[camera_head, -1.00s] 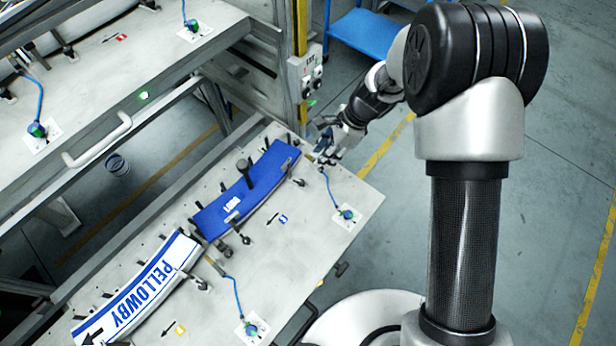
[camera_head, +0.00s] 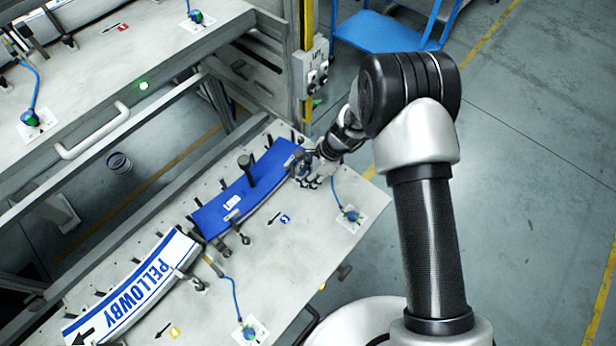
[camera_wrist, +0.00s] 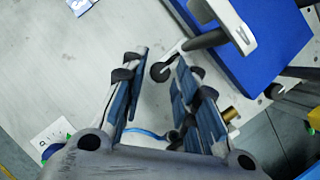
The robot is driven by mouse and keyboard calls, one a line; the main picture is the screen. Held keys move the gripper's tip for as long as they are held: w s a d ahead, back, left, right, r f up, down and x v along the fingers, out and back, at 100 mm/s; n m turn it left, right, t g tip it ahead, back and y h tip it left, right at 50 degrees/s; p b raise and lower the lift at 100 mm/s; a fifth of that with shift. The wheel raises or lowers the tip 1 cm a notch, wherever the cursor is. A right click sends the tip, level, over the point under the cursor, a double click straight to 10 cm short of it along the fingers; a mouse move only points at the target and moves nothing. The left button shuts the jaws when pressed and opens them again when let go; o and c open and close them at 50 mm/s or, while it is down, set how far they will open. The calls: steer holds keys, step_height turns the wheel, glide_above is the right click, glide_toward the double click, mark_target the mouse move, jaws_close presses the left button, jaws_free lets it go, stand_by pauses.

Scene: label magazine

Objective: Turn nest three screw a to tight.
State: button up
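A blue curved panel (camera_head: 245,188) lies in a nest on the lower table, and its corner shows in the wrist view (camera_wrist: 265,60). My gripper (camera_head: 306,166) is at the panel's right end and covers the clamp parts there. In the wrist view my gripper (camera_wrist: 158,60) is open, with its two dark-blue fingers apart. A round dark screw knob (camera_wrist: 160,72) appears between the fingertips, beside a grey clamp arm (camera_wrist: 210,40). I cannot tell whether a finger touches it. Another clamp screw (camera_head: 245,238) stands at the panel's front left. The nest number is too small to read.
A white panel marked PELLOWBY (camera_head: 140,285) lies in the neighbouring nest. A tall black-topped post (camera_head: 246,165) stands at the blue panel. A cable with a green-blue knob (camera_head: 351,214) lies in front.

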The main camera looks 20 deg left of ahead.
steer(key=shift+c, duration=0.3)
jaws_close()
steer(key=shift+w+n, duration=0.1)
steer(key=shift+n, duration=0.5)
steer(key=shift+o, duration=0.3)
jaws_free()
